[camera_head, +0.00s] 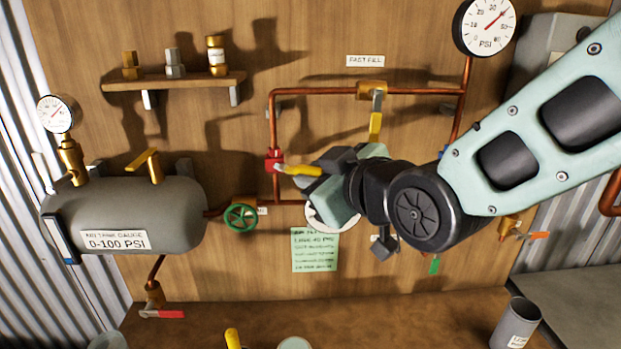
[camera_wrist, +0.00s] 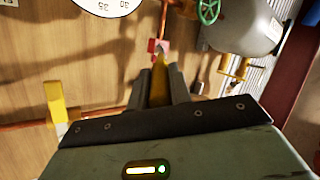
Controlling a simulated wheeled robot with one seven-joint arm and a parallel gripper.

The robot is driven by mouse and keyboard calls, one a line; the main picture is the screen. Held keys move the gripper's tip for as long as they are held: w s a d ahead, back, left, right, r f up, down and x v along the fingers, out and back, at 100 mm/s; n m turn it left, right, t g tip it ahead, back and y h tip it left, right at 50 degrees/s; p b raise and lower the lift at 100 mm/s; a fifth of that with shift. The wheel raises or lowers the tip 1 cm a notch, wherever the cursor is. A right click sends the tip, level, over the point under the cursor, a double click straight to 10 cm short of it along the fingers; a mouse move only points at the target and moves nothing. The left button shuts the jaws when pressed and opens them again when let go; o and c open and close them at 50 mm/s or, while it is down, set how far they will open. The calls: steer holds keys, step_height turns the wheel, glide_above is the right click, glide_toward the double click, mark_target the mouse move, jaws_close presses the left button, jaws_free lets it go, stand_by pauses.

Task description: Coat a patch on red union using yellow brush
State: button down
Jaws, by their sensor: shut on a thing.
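The red union (camera_head: 273,160) sits on the copper pipe at the left of the pipe loop on the wooden panel. My gripper (camera_head: 326,165) is shut on the yellow brush (camera_head: 298,170), which points left with its tip at or very near the union. In the wrist view the brush (camera_wrist: 160,84) lies between my fingers (camera_wrist: 159,92), its pale tip in front of the red union (camera_wrist: 153,46). I cannot tell for certain whether the bristles touch the union. Part of the brush handle is hidden by my fingers.
A grey tank (camera_head: 125,215) with a gauge stands at left, and a green valve wheel (camera_head: 241,217) is just below the union. A shelf (camera_head: 175,82) with fittings hangs above left. A yellow-handled valve (camera_head: 375,110) is above my wrist. A grey cup (camera_head: 516,322) stands at lower right.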

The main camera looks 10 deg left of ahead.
steer(key=shift+d+b, duration=0.1)
steer(key=shift+b, duration=0.9)
steer(key=shift+s+a, duration=0.2)
steer(key=shift+a, duration=0.75)
steer(key=s+d, duration=0.1)
steer(key=s, duration=0.5)
steer(key=shift+d+p, duration=0.25)
steer(key=shift+p, duration=0.1)
